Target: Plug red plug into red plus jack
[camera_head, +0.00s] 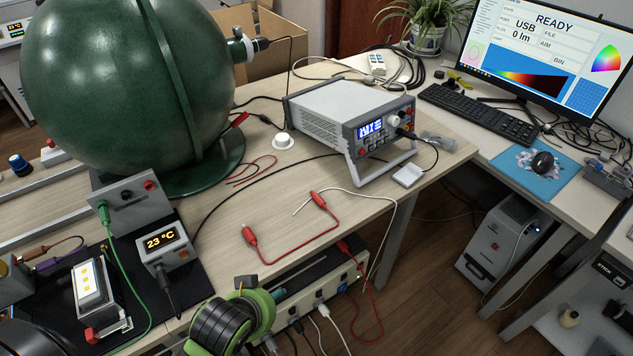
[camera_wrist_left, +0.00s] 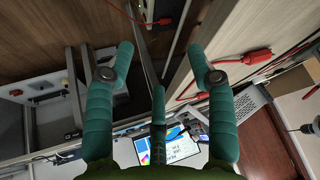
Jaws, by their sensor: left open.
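A red cable lies on the wooden table with a red plug at each end, one nearer (camera_head: 250,237) and one farther (camera_head: 318,200). A red plug (camera_wrist_left: 257,55) on a red cable also shows in the left wrist view; I cannot tell which end it is. A grey box at left has a red jack (camera_head: 150,186) and a green plug (camera_head: 104,207). The bench supply has a red jack (camera_head: 408,111) above a black plug (camera_head: 400,132); plus marks are too small to read. My left gripper (camera_wrist_left: 160,50) is open and empty, near the table's front edge. My right gripper is out of view.
A power strip (camera_head: 350,272) with several leads runs along the table's front edge. The bench supply (camera_head: 345,115) stands behind the red cable. A big green sphere (camera_head: 120,80) fills the back left. The wood around the red cable is mostly clear.

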